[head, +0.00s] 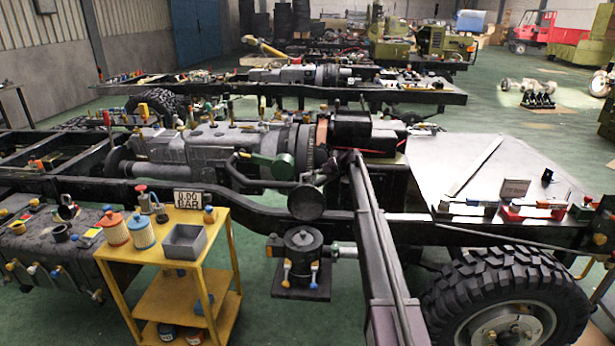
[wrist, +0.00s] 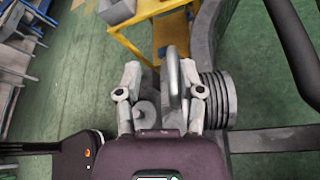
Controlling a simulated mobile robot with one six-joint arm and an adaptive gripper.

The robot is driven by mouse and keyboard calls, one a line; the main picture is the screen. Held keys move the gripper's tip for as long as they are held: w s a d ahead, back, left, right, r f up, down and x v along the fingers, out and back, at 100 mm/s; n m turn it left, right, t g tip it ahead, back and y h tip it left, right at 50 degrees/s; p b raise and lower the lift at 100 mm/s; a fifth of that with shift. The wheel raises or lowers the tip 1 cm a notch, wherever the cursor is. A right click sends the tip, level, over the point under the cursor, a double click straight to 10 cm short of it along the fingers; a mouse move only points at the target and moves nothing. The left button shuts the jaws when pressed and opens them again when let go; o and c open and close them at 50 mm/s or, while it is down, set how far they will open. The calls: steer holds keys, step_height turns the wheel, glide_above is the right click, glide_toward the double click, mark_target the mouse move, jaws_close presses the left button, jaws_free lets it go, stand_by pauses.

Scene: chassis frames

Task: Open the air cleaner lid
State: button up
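A dark upright cylinder (head: 303,243), which looks like the air cleaner, stands below the frame rail in the middle of the head view. It has a round top and coloured clips low at its sides. I cannot tell whether its lid is apart from the body. In the wrist view my gripper (wrist: 160,76) has its two fingers apart. A grey upright loop or handle (wrist: 174,78) shows between them, nearer the right finger. A ribbed grey cylinder (wrist: 218,100) lies just right of the right finger. I cannot tell whether the fingers touch either.
A yellow cart (head: 225,273) stands to the left, bearing orange and blue canisters, a grey bin (head: 184,241) and a small sign (head: 189,199). The chassis rail (head: 245,206) runs above the cylinder. A large tyre (head: 508,300) is at right. Green floor lies open below.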

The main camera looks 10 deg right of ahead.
steer(key=w+d+f+p+v, duration=0.1)
steer(key=p+v, duration=0.2)
steer(key=v, duration=1.2)
steer(key=shift+w+f+p, duration=0.35)
steer(key=shift+w+p, duration=0.05)
steer(key=shift+w, duration=0.1)
stand_by(1.2)
steer(key=shift+a, duration=0.1)
steer(key=shift+a, duration=0.1)
stand_by(0.3)
steer(key=s+a+f+n+g+h+p, duration=0.15)
steer(key=s+a+n, duration=0.3)
steer(key=s, duration=0.45)
steer(key=s+a+f+n+h+p, duration=0.1)
steer(key=s+a+n+h, duration=0.2)
steer(key=s+a, duration=0.45)
steer(key=s+a+f+n+h+p, duration=0.2)
steer(key=s+a+n, duration=0.15)
steer(key=s, duration=0.65)
steer(key=s+a+n+h+p, duration=0.1)
steer(key=s+n, duration=0.5)
steer(key=s, duration=0.8)
steer(key=s+a+n+h+p, duration=0.2)
steer(key=s+n+h, duration=0.4)
steer(key=s, duration=0.9)
steer(key=shift+s+a+r+n, duration=0.3)
steer(key=shift+a+n, duration=0.15)
steer(key=shift+n, duration=0.15)
